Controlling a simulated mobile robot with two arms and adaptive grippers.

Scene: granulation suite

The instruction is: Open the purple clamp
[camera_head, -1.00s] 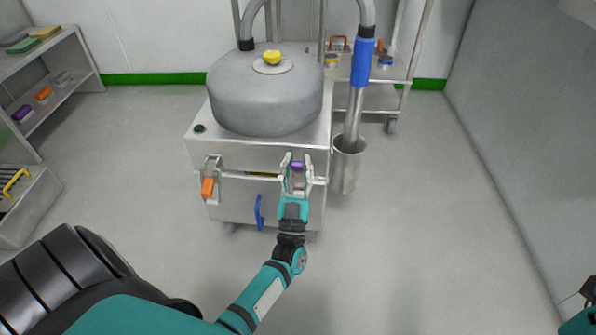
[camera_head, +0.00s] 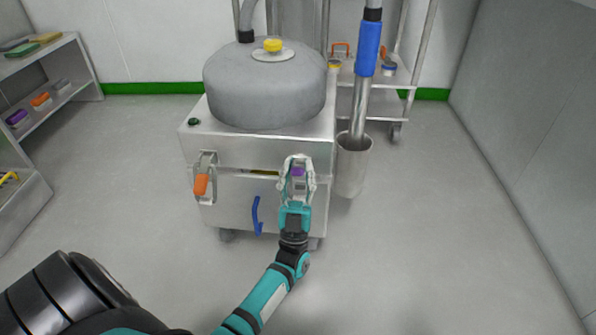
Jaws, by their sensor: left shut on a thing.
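The purple clamp (camera_head: 298,171) sits at the right of the front of the steel machine (camera_head: 230,212). Only a small purple part of it shows between my gripper's fingers. My left gripper (camera_head: 297,165) reaches up to it from below, with its fingers closed in around the clamp, and it is shut on it. The fingers hide most of the clamp, so its lever position cannot be made out. My right gripper is not in view.
An orange-handled clamp (camera_head: 201,184) and a blue handle (camera_head: 256,215) are on the machine's front. A grey drum (camera_head: 265,95) with a yellow knob is on top. A steel cylinder (camera_head: 353,165) holds a blue-gripped wand at the right. Floor is free at right.

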